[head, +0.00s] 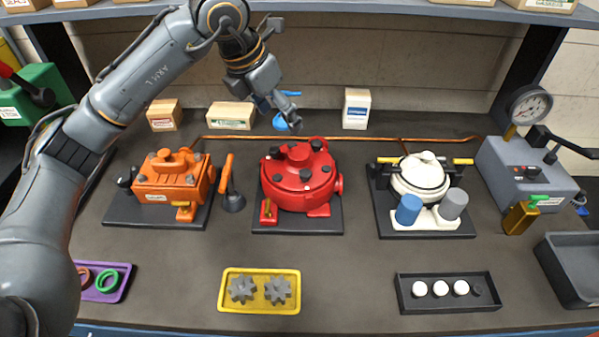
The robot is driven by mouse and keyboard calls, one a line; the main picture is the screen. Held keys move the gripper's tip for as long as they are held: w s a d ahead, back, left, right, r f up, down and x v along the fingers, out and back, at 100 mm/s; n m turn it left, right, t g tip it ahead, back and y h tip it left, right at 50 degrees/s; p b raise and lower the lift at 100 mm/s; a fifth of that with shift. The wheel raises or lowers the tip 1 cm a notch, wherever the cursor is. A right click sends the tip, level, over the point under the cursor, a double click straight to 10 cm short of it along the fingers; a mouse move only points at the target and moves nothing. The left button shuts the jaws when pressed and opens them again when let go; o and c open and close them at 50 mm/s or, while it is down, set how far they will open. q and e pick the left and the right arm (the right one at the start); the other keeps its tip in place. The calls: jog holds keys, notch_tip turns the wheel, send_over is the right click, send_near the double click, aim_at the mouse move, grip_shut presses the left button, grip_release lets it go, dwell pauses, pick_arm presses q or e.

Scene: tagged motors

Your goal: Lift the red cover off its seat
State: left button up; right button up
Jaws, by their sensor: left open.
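The red cover (298,172) is a round lid with several dark knobs. It sits on the red motor housing, which stands on a dark square base plate (327,222) in the middle of the bench. The seat under the cover is hidden. My left gripper (281,113) is open and empty. It appears above and behind the cover in the head view, apart from it, with its fingers pointing down. My right gripper is out of view.
An orange motor (172,180) and an upright orange-handled tool (229,184) stand left. A white motor (420,178) and gauge unit (527,150) stand right. A yellow gear tray (260,306) and black tray (447,305) lie in front. Small boxes (356,108) line the back.

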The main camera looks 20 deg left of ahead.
aim_at(299, 152)
pick_arm(q)
jog(key=p+x, duration=0.1)
jog(key=x, duration=0.9)
jog(key=shift+a+f, duration=0.15)
jog(key=shift+f, duration=0.15)
jog(key=x, duration=0.1)
jog(key=p+x, duration=0.1)
jog(key=x, duration=0.1)
jog(key=p+x, duration=0.1)
jog(key=shift+w+f, duration=0.25)
jog(key=shift+w, duration=0.1)
jog(key=shift+w+f, duration=0.1)
jog(key=shift+f, duration=0.15)
grip_shut()
jog(key=shift+w+r, duration=0.1)
jog(key=shift+r, duration=0.05)
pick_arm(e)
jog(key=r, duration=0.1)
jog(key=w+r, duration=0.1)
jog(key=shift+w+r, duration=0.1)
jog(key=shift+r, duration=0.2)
